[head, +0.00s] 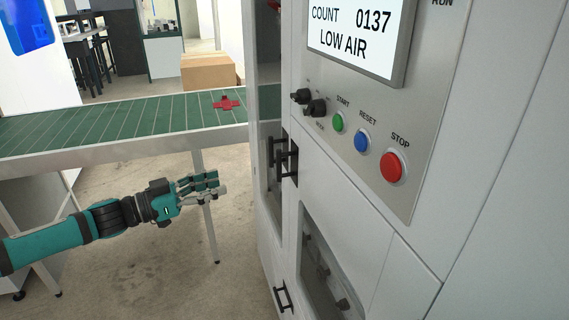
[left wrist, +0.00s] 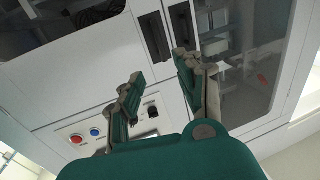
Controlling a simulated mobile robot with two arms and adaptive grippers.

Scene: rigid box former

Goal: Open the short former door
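The machine front has a shorter windowed door (head: 372,252) below the control panel and a taller glazed door (head: 268,207) to its left. Two dark upright handles (head: 292,161) sit side by side where these doors meet. Both doors look closed. The handles (left wrist: 155,37) also show in the left wrist view, beyond my fingertips. My left gripper (head: 212,185) is open and empty, left of the handles in the head view and apart from them. Its spread fingers (left wrist: 160,72) point toward the handles in the wrist view. My right gripper is in neither view.
The control panel (head: 440,100) has green, blue and red buttons and a screen reading LOW AIR. A green conveyor (head: 120,118) carries a red cross-shaped piece (head: 226,103) behind my left arm. A conveyor leg (head: 205,225) stands beside the gripper. A lower handle (head: 283,297) is near the floor.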

